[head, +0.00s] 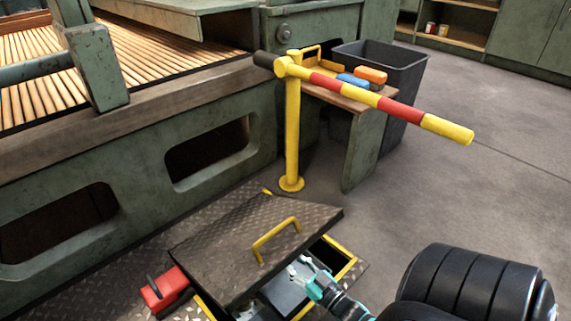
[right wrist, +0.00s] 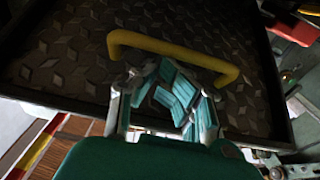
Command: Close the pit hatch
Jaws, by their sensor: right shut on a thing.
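The pit hatch lid (head: 225,245) is a dark tread-plate panel with a yellow handle (head: 272,238). It is tilted partly open above its yellow-edged pit opening (head: 345,262), and a dark gap shows under its right side. My right gripper (head: 306,277) is at the lid's near right side. In the right wrist view the teal fingers (right wrist: 168,92) are closed in front of the lid, near the yellow handle (right wrist: 180,52). They are shut on the hatch; exactly which part they grip is hard to tell. My left gripper is not in view.
A red box (head: 164,290) sits left of the lid. A yellow post (head: 292,135) with a red-and-yellow barrier arm (head: 400,109) stands behind it. A green machine frame (head: 135,170) runs along the left. A small bench and a dark bin (head: 405,75) stand behind; floor at right is clear.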

